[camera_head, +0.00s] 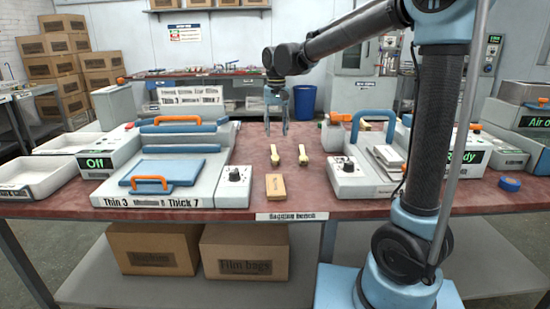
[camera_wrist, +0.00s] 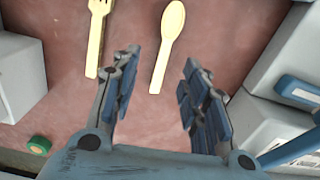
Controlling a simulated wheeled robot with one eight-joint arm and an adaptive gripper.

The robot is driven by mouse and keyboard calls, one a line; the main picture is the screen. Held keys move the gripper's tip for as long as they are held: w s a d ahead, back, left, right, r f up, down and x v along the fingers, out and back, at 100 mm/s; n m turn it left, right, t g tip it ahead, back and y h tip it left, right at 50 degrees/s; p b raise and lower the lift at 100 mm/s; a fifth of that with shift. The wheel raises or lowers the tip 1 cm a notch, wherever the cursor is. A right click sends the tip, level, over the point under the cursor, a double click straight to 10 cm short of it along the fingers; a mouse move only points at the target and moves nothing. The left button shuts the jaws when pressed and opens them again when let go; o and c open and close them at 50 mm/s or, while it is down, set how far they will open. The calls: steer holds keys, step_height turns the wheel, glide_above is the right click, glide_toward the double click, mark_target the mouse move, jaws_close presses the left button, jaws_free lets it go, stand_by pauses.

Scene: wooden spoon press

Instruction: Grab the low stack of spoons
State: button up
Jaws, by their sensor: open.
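The pale yellow spoon stack (camera_wrist: 168,45) lies flat on the red bench top, bowl towards the top of the wrist view. How many spoons are in it cannot be told. A matching fork stack (camera_wrist: 97,38) lies to its left there. The head view shows two small yellow stacks, a left one (camera_head: 275,156) and a right one (camera_head: 303,155); the left one appears to be the spoons. My gripper (camera_head: 276,131) is open and empty, pointing down behind the left stack. In the wrist view its fingers (camera_wrist: 160,68) straddle the line of the spoon handle, apart from it.
A press with a blue plate (camera_head: 168,170) stands left of the stacks. A knob box (camera_head: 347,177) and a blue-handled machine (camera_head: 373,120) stand right. A small brown block (camera_head: 275,187) lies in front. Bare bench surrounds the stacks.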

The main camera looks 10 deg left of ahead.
mark_target(274, 153)
step_height(274, 153, down, 4)
steer(key=shift+r, duration=0.2)
steer(key=shift+s+a+f, duration=0.1)
steer(key=shift+a+f, duration=0.1)
steer(key=shift+f, duration=1.15)
steer(key=shift+s+a+f, duration=0.1)
steer(key=shift+a+f, duration=0.1)
steer(key=shift+f, duration=1.1)
jaws_close()
